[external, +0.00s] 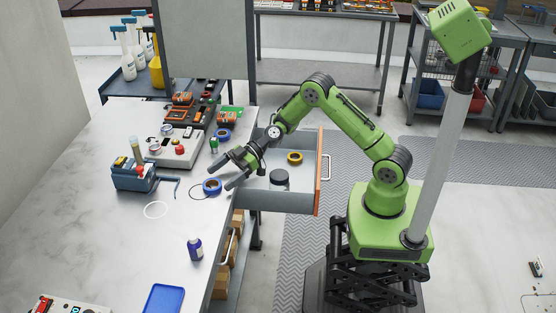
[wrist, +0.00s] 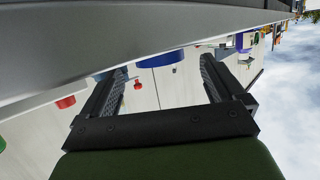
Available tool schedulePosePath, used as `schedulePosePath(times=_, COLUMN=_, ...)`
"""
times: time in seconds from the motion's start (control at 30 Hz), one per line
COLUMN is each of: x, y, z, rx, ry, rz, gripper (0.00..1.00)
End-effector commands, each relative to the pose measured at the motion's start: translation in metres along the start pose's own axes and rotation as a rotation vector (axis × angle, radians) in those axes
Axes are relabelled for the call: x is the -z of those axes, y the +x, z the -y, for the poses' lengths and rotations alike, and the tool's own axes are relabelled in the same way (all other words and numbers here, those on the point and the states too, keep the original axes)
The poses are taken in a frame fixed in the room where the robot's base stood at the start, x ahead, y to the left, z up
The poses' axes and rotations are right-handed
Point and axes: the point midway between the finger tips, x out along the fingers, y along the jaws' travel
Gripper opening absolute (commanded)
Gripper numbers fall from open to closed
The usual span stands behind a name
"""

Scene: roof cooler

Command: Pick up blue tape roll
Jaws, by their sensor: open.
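One blue tape roll (external: 212,187) lies flat on the worktable near its right edge. A second blue tape roll (external: 223,134) lies farther back, near the orange tools. My gripper (external: 220,177) is open and empty, reaching over the table edge from the right. Its fingertips are close to the nearer roll; I cannot tell the height gap. In the wrist view, a blue round thing, probably a tape roll (wrist: 163,60), shows between the open fingers (wrist: 165,68), beyond their tips.
An open drawer (external: 318,172) with a yellow tape roll (external: 295,158) and a dark round container (external: 279,178) is under my forearm. A blue tool holder (external: 135,176) stands left of the gripper.

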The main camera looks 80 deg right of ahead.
Motion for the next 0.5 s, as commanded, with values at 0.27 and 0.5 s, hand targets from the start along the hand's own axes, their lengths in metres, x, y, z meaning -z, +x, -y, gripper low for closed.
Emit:
schedulePosePath(times=0.27, x=0.0, y=0.023, z=0.0, rx=-0.001, ry=0.001, rz=0.0, gripper=0.96)
schedulePosePath(times=0.5, x=0.0, y=0.023, z=0.0, rx=-0.001, ry=0.001, rz=0.0, gripper=0.73)
